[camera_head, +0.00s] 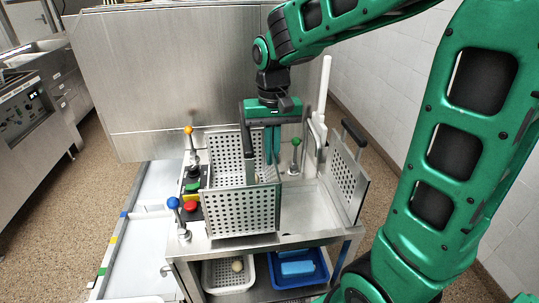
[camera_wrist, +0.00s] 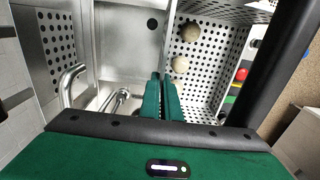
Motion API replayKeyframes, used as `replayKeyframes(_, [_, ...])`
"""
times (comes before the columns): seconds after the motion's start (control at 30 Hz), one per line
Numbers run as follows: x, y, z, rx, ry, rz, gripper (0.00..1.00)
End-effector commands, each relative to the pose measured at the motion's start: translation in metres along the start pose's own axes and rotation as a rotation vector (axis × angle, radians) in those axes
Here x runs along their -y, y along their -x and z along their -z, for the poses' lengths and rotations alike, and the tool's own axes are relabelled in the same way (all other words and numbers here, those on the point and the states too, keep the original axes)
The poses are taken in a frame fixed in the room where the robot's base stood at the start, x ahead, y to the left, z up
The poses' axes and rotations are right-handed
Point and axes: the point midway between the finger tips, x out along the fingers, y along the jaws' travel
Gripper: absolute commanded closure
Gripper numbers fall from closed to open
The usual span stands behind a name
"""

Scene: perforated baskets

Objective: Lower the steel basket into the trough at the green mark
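The trough (camera_head: 308,208) shows bare steel to the right of the basket. Clearance under the basket cannot be told.
A second perforated panel (camera_head: 346,183) with a dark handle stands right. Levers with blue (camera_head: 173,203), orange (camera_head: 188,130) and green (camera_head: 296,141) knobs surround the trough. Bins (camera_head: 228,276) sit on the lower shelf.

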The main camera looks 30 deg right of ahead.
Motion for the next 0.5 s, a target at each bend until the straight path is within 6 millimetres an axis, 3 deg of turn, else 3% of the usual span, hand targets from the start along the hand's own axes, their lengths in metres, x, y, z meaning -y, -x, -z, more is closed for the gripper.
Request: replayKeyframes(0.5, [-0.0001,0.0039,0.0014,-0.002,0.000,0.002,1.00])
